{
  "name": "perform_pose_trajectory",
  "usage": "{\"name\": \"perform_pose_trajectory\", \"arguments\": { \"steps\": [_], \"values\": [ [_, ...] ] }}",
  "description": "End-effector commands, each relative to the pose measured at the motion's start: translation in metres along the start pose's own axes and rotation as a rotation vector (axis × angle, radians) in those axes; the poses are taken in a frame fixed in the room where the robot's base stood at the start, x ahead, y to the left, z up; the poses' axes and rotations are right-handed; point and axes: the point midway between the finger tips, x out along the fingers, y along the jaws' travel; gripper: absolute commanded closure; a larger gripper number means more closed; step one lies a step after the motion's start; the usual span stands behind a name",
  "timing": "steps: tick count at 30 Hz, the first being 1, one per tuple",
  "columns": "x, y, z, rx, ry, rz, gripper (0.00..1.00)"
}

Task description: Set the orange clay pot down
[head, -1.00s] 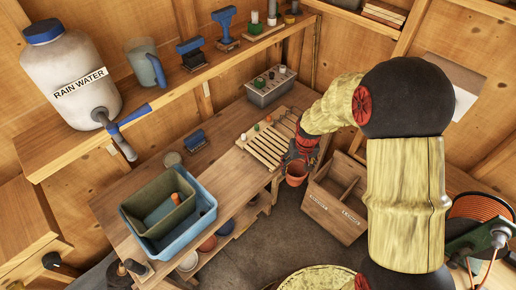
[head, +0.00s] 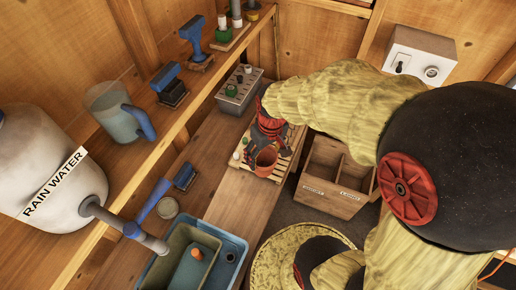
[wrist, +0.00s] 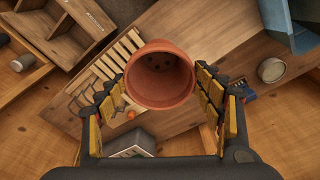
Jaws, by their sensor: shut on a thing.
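The orange clay pot (head: 265,161) is in my gripper (head: 267,142), over the near end of the slatted wooden rack (head: 290,140) on the bench. In the wrist view the pot (wrist: 160,75) shows its open mouth and small holes in its bottom. The padded fingers of my gripper (wrist: 161,84) are on either side of it. The pot looks held above the bench, but I cannot tell whether its base touches the slats. Part of the rack is hidden by my gripper and arm.
A grey box with knobs (head: 240,91) stands behind the rack. A two-part wooden crate (head: 331,187) is on the right. A blue tub (head: 236,248) is nearer. The bench (head: 238,196) between tub and rack is bare. A shelf (head: 150,142) overhangs on the left.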

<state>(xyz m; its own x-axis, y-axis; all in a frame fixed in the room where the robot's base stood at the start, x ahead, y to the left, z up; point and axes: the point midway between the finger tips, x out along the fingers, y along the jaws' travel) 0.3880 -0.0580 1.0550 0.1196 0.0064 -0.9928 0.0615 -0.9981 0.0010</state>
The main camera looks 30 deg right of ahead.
Motion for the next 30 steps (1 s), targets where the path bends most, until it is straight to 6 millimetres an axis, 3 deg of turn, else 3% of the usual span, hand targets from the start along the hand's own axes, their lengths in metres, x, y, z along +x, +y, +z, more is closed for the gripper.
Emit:
{"name": "perform_pose_trajectory", "arguments": {
  "steps": [12,18,30],
  "values": [
    [0.049,0.059,-0.06,0.002,-0.002,0.0,0.84],
    [0.085,0.076,-0.076,0.001,-0.001,0.0,0.84],
    [0.114,0.091,-0.088,0.0,0.0,0.0,0.84]
  ]
}}
